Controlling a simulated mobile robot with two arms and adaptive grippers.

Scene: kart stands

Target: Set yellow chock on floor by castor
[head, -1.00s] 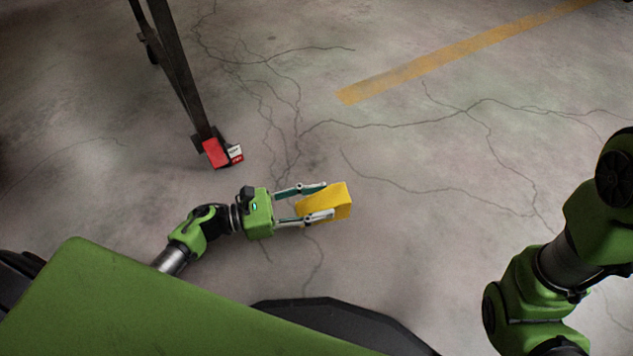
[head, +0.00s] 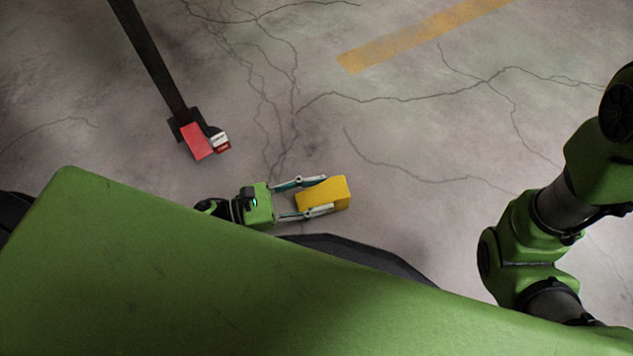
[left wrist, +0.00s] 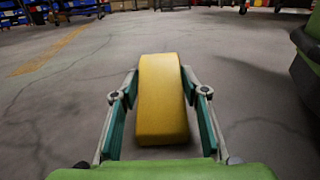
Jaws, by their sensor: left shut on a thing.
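The yellow chock (head: 325,192) is held between the fingers of my left gripper (head: 312,197), low over the concrete floor. I cannot tell whether it touches the floor. In the left wrist view the chock (left wrist: 162,98) stands out lengthwise between the two teal-padded fingers (left wrist: 162,105). A dark stand leg (head: 150,60) comes down at the upper left of the head view. At its foot are a red block (head: 197,141) and a small red and white piece (head: 220,142), left of and beyond my gripper. The castor itself is not clearly made out. My right gripper is out of view.
A yellow floor line (head: 425,35) crosses the cracked floor at the top. The floor right of the chock is clear. In the left wrist view, shelves with blue bins (left wrist: 85,8) stand far off.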

